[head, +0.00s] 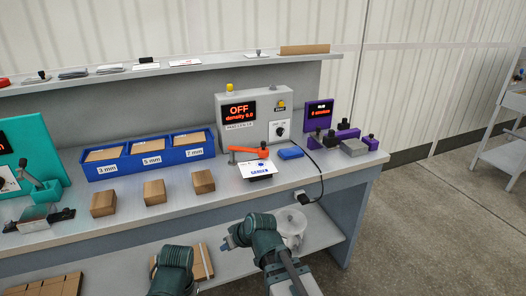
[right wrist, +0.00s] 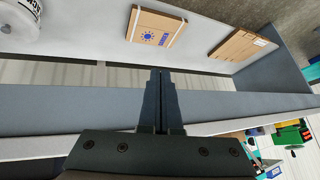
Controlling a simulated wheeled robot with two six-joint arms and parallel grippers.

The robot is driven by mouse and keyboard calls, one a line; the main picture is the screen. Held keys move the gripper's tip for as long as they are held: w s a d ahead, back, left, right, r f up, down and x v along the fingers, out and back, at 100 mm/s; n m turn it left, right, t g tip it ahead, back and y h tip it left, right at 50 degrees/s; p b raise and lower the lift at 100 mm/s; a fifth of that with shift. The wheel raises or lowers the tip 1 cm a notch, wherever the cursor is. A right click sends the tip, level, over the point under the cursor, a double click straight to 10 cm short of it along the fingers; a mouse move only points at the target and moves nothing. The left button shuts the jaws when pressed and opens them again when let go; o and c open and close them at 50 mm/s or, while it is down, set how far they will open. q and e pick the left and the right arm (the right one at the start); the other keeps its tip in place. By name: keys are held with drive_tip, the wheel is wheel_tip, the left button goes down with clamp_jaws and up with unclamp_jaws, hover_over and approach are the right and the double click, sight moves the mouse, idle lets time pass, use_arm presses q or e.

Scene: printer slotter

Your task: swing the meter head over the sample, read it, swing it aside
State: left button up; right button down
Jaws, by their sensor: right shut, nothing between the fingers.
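The grey meter box (head: 252,118) stands on the bench, its display showing "OFF" and "density 0.0". An orange-red swing arm (head: 248,151) lies in front of it, across the back edge of a white printed card (head: 258,169). I cannot tell exactly where its head sits over the card. My right gripper (head: 228,243) is in front of and below the bench edge, apart from the meter. In the right wrist view its fingers (right wrist: 160,75) are together and empty. Part of my left arm shows at the bottom; its gripper is not visible.
Blue bins (head: 150,157) and wooden blocks (head: 154,192) stand left of the meter. A blue block (head: 290,153), black cable and purple device (head: 318,116) are to its right. The lower shelf holds a white roll (head: 291,222); the wrist view shows cardboard packs (right wrist: 153,27).

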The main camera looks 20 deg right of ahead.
drive_tip(key=w+d+r+t, duration=0.3)
drive_tip(key=w+r+t, duration=0.65)
drive_tip(key=r, duration=0.35)
drive_tip(key=d+r+m+h, duration=0.2)
drive_tip(key=d+m+h, duration=0.1)
drive_tip(key=d+h, duration=0.2)
drive_tip(key=d+r+m+t+h, duration=0.1)
drive_tip(key=d+m+h, duration=0.3)
drive_tip(key=d, duration=0.4)
drive_tip(key=shift+w+r+h, duration=0.4)
drive_tip(key=shift+r, duration=0.4)
drive_tip(key=shift+w+t, duration=0.1)
drive_tip(key=shift+t, duration=0.15)
